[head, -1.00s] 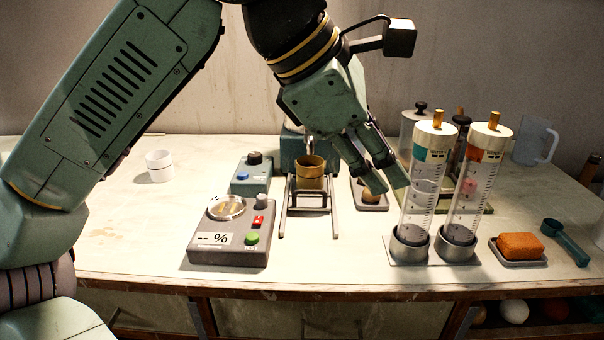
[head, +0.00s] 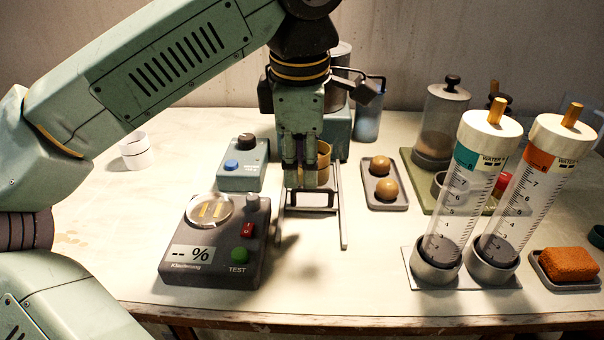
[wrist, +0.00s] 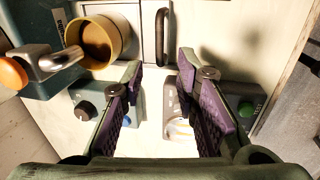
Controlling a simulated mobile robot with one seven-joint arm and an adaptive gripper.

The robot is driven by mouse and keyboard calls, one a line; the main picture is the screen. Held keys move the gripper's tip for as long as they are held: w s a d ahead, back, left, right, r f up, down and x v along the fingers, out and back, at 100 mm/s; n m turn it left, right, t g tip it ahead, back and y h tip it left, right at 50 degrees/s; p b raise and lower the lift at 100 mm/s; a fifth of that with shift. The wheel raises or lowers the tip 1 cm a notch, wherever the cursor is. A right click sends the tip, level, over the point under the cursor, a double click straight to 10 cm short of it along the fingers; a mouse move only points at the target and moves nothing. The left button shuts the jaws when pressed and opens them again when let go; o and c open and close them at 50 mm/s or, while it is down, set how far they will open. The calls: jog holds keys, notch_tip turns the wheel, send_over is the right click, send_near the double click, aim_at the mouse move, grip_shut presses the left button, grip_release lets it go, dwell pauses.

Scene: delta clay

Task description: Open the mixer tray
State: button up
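The mixer (head: 338,133) is a teal body behind my gripper in the head view. Its tray (head: 341,225) has two thin metal rails reaching toward the table front, with a dark bar handle (head: 310,209) across them. In the wrist view the handle (wrist: 161,35) stands at the top middle, beyond the fingertips. A brass cup (head: 323,162) sits at the tray, partly hidden by my gripper; it also shows in the wrist view (wrist: 100,42). My gripper (head: 306,184) points down above the tray. In the wrist view my gripper (wrist: 160,78) is open, with nothing between its fingers.
A dark tester box (head: 212,240) and a teal control box (head: 242,175) stand left of the tray. A small tray with two balls (head: 384,190) and two tilted measuring cylinders (head: 460,190) stand to the right. A white cup (head: 135,151) is at the far left.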

aim_at(302, 187)
jog(key=shift+w+f, duration=0.2)
jog(key=shift+f, duration=0.7)
jog(key=shift+w+f, duration=0.2)
jog(key=shift+f, duration=0.7)
jog(key=shift+c, duration=0.5)
grip_shut()
